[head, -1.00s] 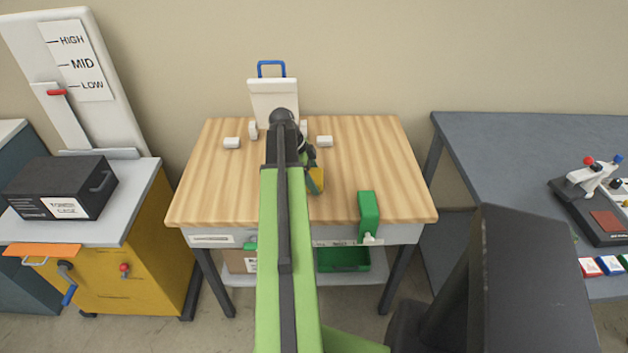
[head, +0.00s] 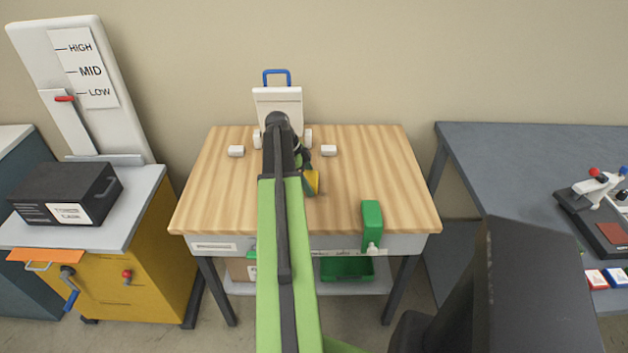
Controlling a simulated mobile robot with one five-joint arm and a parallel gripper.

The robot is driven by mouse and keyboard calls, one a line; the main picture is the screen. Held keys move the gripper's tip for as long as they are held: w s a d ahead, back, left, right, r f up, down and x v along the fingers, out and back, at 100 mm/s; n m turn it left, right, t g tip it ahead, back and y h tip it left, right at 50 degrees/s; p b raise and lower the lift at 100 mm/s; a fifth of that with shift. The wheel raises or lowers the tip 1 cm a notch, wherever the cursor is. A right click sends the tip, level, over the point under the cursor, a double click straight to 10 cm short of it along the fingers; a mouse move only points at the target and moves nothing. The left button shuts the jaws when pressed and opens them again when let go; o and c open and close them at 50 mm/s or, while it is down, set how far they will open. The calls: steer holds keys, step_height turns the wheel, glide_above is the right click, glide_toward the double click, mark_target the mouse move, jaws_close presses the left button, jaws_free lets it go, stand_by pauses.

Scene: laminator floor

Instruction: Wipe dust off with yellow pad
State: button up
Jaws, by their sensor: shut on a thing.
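In the head view, my gripper (head: 304,168) is over the middle of the wooden table (head: 375,175), partly hidden behind my own green arm. It is shut on the yellow pad (head: 311,184), of which a small yellow and dark edge shows. I cannot tell whether the pad touches the tabletop. No dust can be made out on the visible wood; the area behind my arm is hidden.
A white device with a blue handle (head: 277,76) stands at the table's back. White rollers (head: 236,151) lie near it. A green block (head: 371,222) stands at the front right edge. A yellow cabinet (head: 130,290) is left, a grey table (head: 520,170) right.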

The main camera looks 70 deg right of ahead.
mark_target(313, 203)
steer(key=shift+s+a+f, duration=0.1)
steer(key=shift+s+a, duration=0.15)
steer(key=shift+a, duration=0.4)
steer(key=shift+s+a, duration=0.3)
steer(key=shift+a, duration=0.3)
steer(key=shift+s+a+f, duration=0.1)
steer(key=shift+s+a, duration=0.15)
steer(key=shift+a, duration=0.4)
steer(key=shift+s+a+r, duration=0.1)
steer(key=shift+s+a, duration=0.25)
steer(key=shift+a, duration=0.55)
steer(key=shift+s+a, duration=0.35)
steer(key=shift+a, duration=0.5)
steer(key=shift+w, duration=0.15)
